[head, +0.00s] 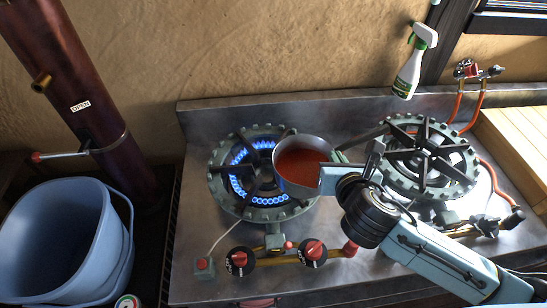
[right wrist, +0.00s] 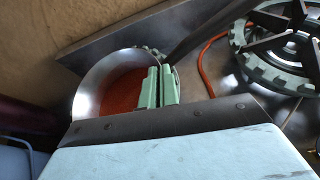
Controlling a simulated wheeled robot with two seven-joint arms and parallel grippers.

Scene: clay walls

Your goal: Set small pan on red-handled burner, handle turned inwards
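The small pan (head: 298,165) is a grey metal pan with red sauce in it. It is over the right part of the lit left burner (head: 221,187), which has red knobs (head: 313,252) in front. I cannot tell whether it touches the grate. Its dark handle (head: 367,136) points right and a little back, towards the other burner. My right gripper (head: 340,157) is at the handle's root beside the rim. In the right wrist view its green fingers (right wrist: 158,87) are close together on the handle, with the pan (right wrist: 92,85) to their left. My left gripper is not in view.
An unlit burner (head: 428,157) with black-handled valves (head: 488,226) stands on the right. A spray bottle (head: 412,65) is at the back ledge. A blue bucket (head: 65,240) and a dark red pipe (head: 75,75) are at the left. Orange hoses (head: 481,103) run at the right.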

